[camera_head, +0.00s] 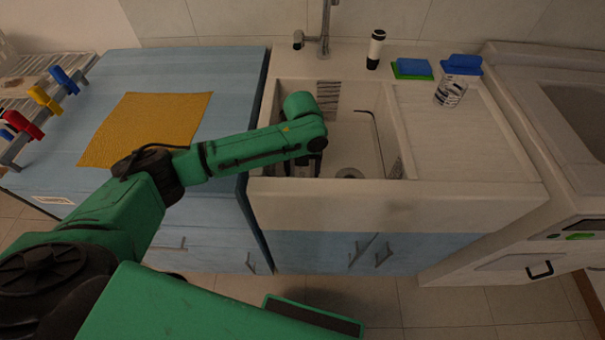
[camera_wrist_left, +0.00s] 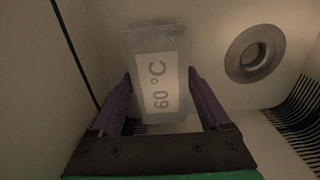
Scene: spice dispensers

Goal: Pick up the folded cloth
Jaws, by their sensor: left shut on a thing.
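The folded cloth (camera_wrist_left: 157,45) looks like a pale grey rectangular bundle with a white label reading "60 °C" in the left wrist view. I cannot tell whether the cloth touches the sink floor. My right gripper is not in view.
The drain (camera_wrist_left: 254,54) is right of the cloth. Dark-striped patches (camera_wrist_left: 297,112) show in the sink. A flat yellow cloth (camera_head: 150,125) lies on the blue counter at left. A dark bottle (camera_head: 375,50), blue-green sponge (camera_head: 412,69) and clear jar (camera_head: 450,92) stand around the sink.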

